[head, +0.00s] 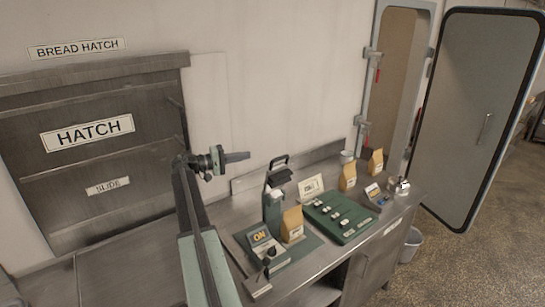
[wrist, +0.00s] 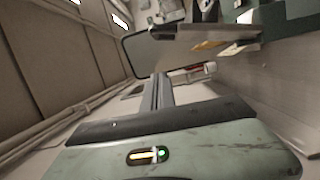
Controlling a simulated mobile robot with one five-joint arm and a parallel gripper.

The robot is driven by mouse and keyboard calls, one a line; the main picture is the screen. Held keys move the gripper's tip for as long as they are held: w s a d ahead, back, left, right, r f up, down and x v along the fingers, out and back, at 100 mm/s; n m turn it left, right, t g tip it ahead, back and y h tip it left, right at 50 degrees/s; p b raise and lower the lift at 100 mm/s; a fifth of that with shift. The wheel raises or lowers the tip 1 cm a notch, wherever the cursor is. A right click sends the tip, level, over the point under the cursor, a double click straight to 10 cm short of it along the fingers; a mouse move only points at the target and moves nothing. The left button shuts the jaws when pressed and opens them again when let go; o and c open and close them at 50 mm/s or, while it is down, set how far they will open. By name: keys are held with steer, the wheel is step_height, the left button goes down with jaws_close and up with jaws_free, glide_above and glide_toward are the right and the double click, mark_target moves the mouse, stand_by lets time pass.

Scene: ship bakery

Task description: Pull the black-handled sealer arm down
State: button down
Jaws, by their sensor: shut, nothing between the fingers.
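An ON sign (head: 260,236) stands before the sealer. The hatch (head: 95,135) is at left. The counter's left part (head: 115,260) is clear.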

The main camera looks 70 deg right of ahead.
steer(key=shift+w+a, duration=0.15)
steer(key=shift+w, duration=0.05)
steer(key=shift+s+d+f, duration=0.1)
steer(key=shift+s+d, duration=0.6)
steer(key=shift+s, duration=1.05)
steer(key=shift+s+d+f, duration=0.1)
steer(key=shift+s+d, duration=0.65)
steer(key=shift+s, duration=1)
steer(key=shift+s+d, duration=0.7)
steer(key=shift+s, duration=1.05)
